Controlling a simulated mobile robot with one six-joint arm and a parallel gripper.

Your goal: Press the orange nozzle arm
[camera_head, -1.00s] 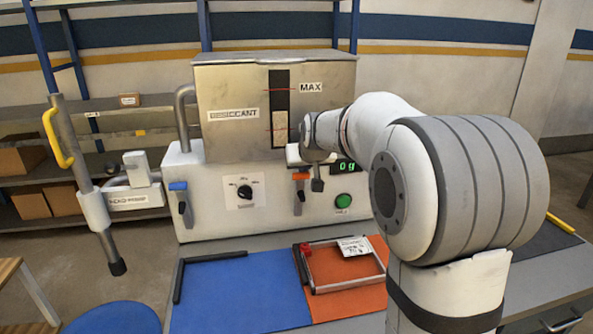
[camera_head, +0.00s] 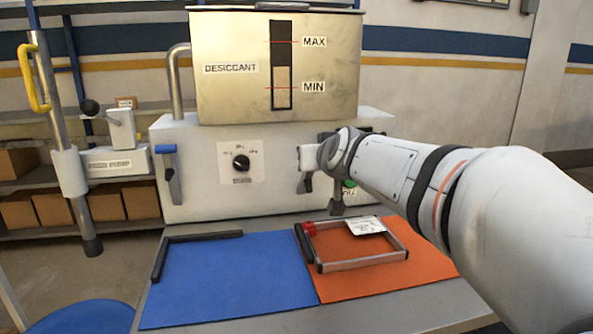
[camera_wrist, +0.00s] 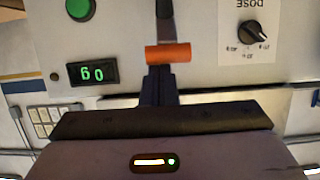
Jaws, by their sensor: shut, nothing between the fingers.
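The orange nozzle arm (camera_wrist: 168,53) shows in the wrist view as a short orange bar across a dark spout (camera_wrist: 164,17) on the white machine front. My gripper (camera_wrist: 158,70) is shut and empty, its dark fingertips right at the bar's edge. I cannot tell whether they touch it. The wrist picture is upside down, so the fingers are on the upper side of the bar. In the head view, my wrist hides the orange part; only the dark spout (camera_head: 305,184) shows beneath it.
A green button (camera_wrist: 80,8), a lit display (camera_wrist: 92,72) and a dose dial (camera_head: 241,162) share the panel. A blue-handled spout (camera_head: 166,150) is at left. A metal desiccant hopper (camera_head: 225,95) stands above. Below lie a blue mat (camera_head: 230,280) and a metal frame (camera_head: 365,263) on an orange mat.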

